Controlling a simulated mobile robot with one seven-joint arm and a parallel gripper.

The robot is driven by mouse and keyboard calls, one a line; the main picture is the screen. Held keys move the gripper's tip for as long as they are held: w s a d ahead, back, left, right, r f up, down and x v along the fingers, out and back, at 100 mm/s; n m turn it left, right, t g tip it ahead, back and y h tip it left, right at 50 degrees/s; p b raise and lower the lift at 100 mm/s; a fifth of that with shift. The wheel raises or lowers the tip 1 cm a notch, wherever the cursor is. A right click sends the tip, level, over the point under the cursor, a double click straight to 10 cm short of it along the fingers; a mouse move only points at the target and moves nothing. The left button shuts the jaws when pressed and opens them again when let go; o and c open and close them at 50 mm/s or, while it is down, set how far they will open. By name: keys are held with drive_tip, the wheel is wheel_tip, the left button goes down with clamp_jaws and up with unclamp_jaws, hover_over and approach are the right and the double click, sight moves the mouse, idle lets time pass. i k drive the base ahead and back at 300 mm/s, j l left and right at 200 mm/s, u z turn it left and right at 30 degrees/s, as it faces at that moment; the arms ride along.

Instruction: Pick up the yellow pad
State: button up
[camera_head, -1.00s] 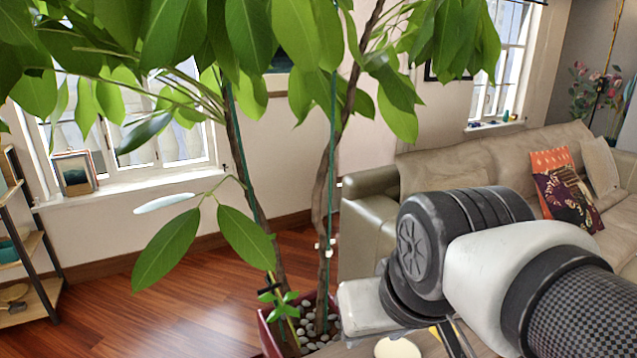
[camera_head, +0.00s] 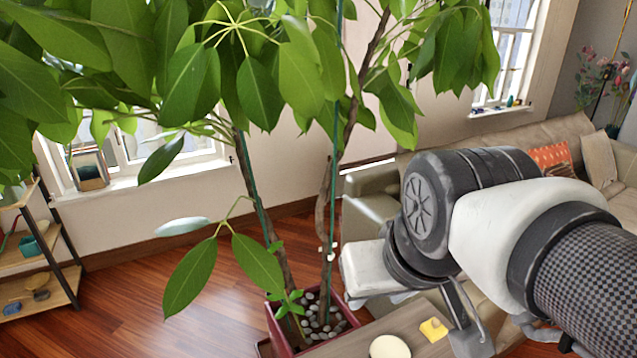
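The yellow pad (camera_head: 433,329) is a small yellow piece lying on a brown wooden tabletop (camera_head: 403,328) at the bottom of the head view. My arm reaches in from the right above the tabletop. A grey, finger-like part of my gripper (camera_head: 466,318) hangs down just right of the pad, with a gap showing between them in the picture. The rest of my gripper is hidden or cut off, so its opening does not show.
A round cream object (camera_head: 390,347) lies left of the pad on the tabletop. A tall leafy plant in a red pot (camera_head: 300,335) stands close on the left. A beige sofa (camera_head: 470,140) is behind my arm. Wooden floor (camera_head: 130,310) is open at left.

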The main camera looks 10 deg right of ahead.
sight(434, 330)
drive_tip(key=k+l, duration=0.1)
drive_tip(key=l, duration=0.35)
drive_tip(key=k+l, duration=0.1)
drive_tip(key=l, duration=0.35)
drive_tip(key=k+l, duration=0.15)
drive_tip(key=l, duration=0.25)
drive_tip(key=i+l, duration=0.1)
drive_tip(key=l, duration=0.3)
drive_tip(key=i+l, duration=0.1)
drive_tip(key=l, duration=0.25)
drive_tip(key=i+l, duration=0.1)
drive_tip(key=l, duration=0.3)
drive_tip(key=i+l, duration=0.15)
drive_tip(key=i, duration=0.15)
drive_tip(key=u, duration=0.05)
